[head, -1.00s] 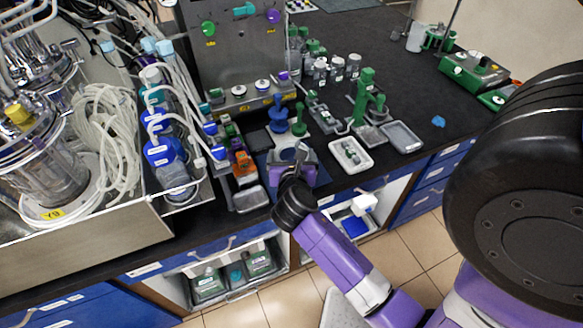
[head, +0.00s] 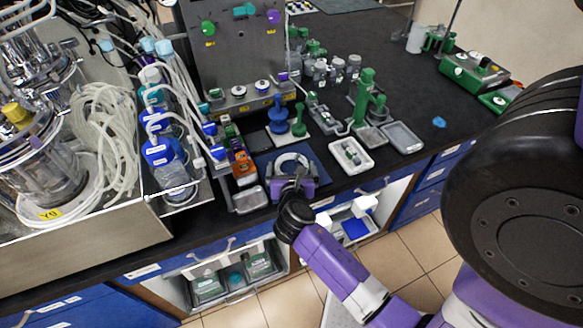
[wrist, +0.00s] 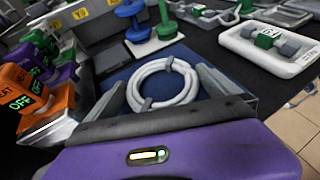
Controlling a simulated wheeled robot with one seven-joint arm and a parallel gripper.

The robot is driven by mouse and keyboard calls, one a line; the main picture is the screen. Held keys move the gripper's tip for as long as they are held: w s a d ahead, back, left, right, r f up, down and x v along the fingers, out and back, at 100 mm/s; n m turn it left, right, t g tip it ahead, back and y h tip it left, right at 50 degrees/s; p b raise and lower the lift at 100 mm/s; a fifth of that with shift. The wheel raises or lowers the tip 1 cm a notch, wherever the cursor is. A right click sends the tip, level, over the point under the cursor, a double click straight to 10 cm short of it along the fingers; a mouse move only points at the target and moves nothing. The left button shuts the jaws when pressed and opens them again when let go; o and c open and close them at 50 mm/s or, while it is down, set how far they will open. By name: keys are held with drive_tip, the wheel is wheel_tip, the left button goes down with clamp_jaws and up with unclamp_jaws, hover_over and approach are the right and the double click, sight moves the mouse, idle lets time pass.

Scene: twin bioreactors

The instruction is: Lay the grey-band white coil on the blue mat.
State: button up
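The white coil (head: 291,161) with grey bands lies flat on the blue mat (head: 317,160). In the wrist view the coil (wrist: 138,84) is a round loop with two grey bands, with blue mat (wrist: 120,74) showing around and inside it. My gripper (head: 295,180) is at the mat's front side in the head view. In the wrist view my gripper (wrist: 159,78) is open, with one grey finger to each side of the coil and visible gaps between. The purple gripper body hides the front part of the mat.
An orange display block (wrist: 42,98) stands close on the left. A blue and a green spool-like piece (head: 278,117) stand behind the mat. A white tray (head: 370,160) with small parts is on the right.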

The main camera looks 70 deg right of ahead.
drive_tip(key=shift+r, duration=0.25)
drive_tip(key=s+a+r+m+t+y, duration=0.1)
drive_tip(key=s+a+m+t+y, duration=0.15)
drive_tip(key=a, duration=0.65)
drive_tip(key=s+a+m+t+y, duration=0.1)
drive_tip(key=a+m+t+y, duration=0.15)
drive_tip(key=a, duration=0.65)
drive_tip(key=s+a+r+m+t+y, duration=0.1)
drive_tip(key=s+a+m+y, duration=0.15)
drive_tip(key=a, duration=0.75)
drive_tip(key=s+a+r+m+t+y, duration=0.2)
drive_tip(key=s+a+r+m, duration=0.1)
drive_tip(key=r+m, duration=0.3)
drive_tip(key=s+a+r+m+t+y, duration=0.2)
drive_tip(key=s+a+r+m+y, duration=0.1)
drive_tip(key=r+m, duration=0.3)
drive_tip(key=shift+a+m+t+b, duration=0.4)
drive_tip(key=shift+a+m, duration=0.05)
drive_tip(key=shift+m, duration=0.6)
drive_tip(key=shift+s, duration=0.1)
